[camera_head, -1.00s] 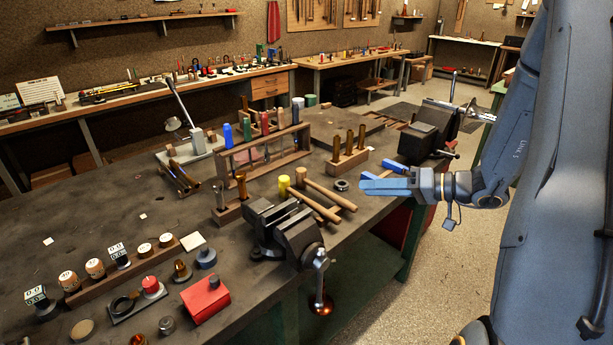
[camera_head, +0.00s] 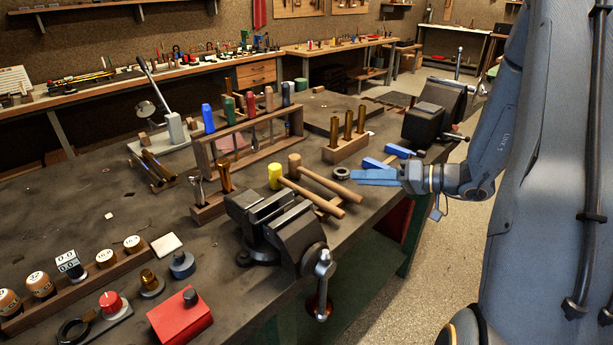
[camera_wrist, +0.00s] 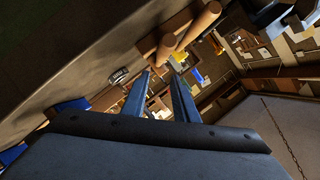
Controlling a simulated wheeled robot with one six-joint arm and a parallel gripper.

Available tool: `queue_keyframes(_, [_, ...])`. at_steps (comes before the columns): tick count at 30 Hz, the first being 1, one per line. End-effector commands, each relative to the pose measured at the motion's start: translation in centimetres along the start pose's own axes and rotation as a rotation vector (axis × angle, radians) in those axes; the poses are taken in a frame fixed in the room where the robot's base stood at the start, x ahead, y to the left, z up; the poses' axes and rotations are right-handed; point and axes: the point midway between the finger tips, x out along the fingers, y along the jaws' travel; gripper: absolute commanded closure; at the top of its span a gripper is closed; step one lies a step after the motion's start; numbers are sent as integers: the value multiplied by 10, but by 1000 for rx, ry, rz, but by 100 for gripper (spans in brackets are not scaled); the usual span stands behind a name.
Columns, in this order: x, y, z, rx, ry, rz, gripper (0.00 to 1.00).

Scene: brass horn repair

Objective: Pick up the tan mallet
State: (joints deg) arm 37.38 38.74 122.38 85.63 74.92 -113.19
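The tan mallet (camera_head: 294,163) lies on the dark bench behind the vise, its wooden head to the left and its handle pointing right toward the bench edge. A yellow-headed mallet (camera_head: 275,177) lies beside it with a similar handle. My gripper (camera_head: 356,177) is just right of the handle ends, with nothing in it. In the wrist view my gripper (camera_wrist: 161,73) shows two fingers apart. Two wooden rods, likely the mallet handles, show beyond the fingertips; I cannot tell which is which.
A dark vise (camera_head: 285,232) stands in front of the mallets. A dark ring (camera_head: 341,173) and blue pieces (camera_head: 400,151) lie near my gripper. A wooden block with brass rods (camera_head: 347,148) and a rack with coloured handles (camera_head: 247,148) stand behind. A red box (camera_head: 180,316) is at the front.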

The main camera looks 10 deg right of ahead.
Motion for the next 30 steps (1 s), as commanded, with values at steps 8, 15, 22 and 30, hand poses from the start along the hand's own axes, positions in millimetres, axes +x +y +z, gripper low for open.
queue_keyframes(8, [45,-3,0,0,-5,-3,73])
queue_keyframes(15, [63,-1,1,0,-2,-1,73])
queue_keyframes(22, [85,-2,4,2,-2,0,73])
queue_keyframes(30, [112,0,5,1,0,1,73])
